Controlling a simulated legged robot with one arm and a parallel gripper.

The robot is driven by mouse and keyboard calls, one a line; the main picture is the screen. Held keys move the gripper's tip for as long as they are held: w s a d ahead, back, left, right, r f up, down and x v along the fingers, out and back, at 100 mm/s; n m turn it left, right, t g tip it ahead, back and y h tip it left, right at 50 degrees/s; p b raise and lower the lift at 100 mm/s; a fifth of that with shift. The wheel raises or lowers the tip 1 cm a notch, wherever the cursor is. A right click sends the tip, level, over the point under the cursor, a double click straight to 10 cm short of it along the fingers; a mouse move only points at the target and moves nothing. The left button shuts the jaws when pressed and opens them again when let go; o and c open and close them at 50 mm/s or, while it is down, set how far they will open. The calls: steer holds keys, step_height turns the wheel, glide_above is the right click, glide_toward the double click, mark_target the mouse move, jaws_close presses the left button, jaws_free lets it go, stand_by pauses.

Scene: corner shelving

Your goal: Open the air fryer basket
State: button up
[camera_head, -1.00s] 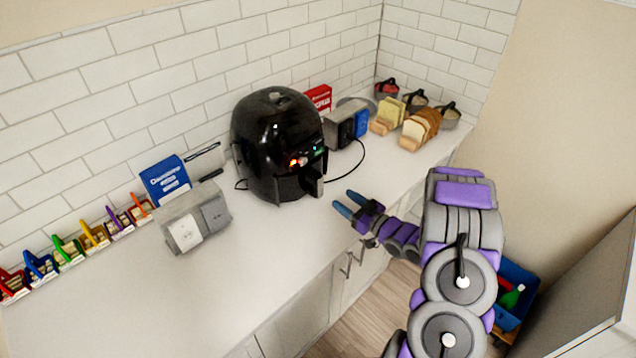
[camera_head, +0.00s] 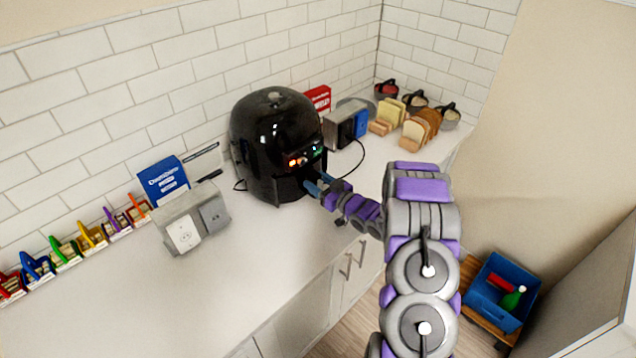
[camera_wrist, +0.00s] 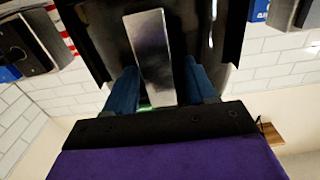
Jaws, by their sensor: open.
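The black air fryer (camera_head: 268,140) stands on the white counter against the tiled wall. Its basket looks shut in the body. My gripper (camera_head: 316,187) is at the front of the fryer, at handle height, and hides most of the handle in the head view. In the wrist view the grey, shiny handle (camera_wrist: 152,60) runs between the two blue fingers of my gripper (camera_wrist: 161,88). The fingers are open, one on each side of the handle, with a visible gap on each side. The fryer body (camera_wrist: 100,35) fills the area behind.
A grey socket box (camera_head: 190,225) and a blue box (camera_head: 165,182) stand left of the fryer. A toaster (camera_head: 345,125) and bread slices (camera_head: 420,128) stand to its right. A black cord runs near the fryer's right side. The front counter is clear.

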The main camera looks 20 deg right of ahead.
steer(key=shift+c, duration=0.4)
jaws_close()
steer(key=shift+s, duration=0.1)
